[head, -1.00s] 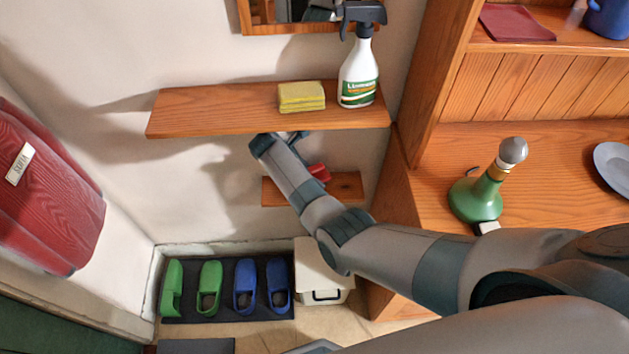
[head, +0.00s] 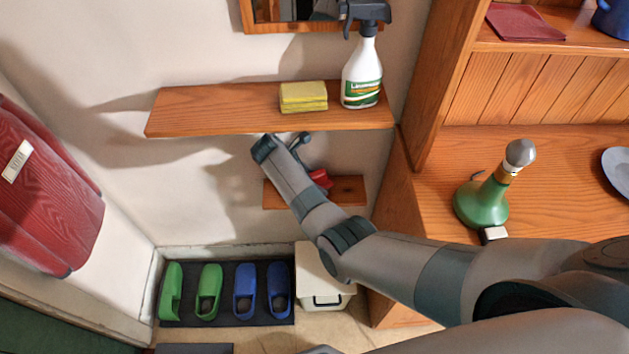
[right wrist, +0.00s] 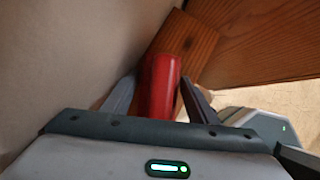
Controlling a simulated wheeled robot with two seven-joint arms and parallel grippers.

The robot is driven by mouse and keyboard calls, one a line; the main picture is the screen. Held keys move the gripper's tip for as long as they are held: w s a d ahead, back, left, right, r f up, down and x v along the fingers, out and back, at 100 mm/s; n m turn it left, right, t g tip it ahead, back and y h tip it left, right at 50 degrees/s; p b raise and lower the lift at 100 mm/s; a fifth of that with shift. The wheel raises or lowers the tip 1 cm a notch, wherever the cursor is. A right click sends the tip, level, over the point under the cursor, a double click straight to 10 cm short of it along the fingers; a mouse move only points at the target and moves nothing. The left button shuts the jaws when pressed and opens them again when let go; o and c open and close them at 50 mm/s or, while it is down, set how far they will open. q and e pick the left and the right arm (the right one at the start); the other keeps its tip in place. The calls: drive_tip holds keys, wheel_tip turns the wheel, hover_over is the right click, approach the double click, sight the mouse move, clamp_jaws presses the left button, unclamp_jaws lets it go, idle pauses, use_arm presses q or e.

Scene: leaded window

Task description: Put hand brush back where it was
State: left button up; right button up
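A red, rounded handle, which I take to be the hand brush (right wrist: 160,88), stands between the two fingers of my right gripper (right wrist: 159,80) in the right wrist view. In the head view the red part (head: 321,179) shows beside my right wrist, over the small lower wooden shelf (head: 348,190). My wrist hides most of the brush, and no bristles show. I cannot tell whether the brush touches the shelf. My left gripper is not in view.
The upper shelf (head: 210,112), just above my right wrist, bears a yellow sponge (head: 303,97) and a spray bottle (head: 361,80). A wooden cabinet stands at the right with a green bottle (head: 483,203). Slippers and a white box (head: 318,275) stand below.

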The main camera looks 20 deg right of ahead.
drive_tip(key=shift+r, duration=0.1)
drive_tip(key=shift+v, duration=3.8)
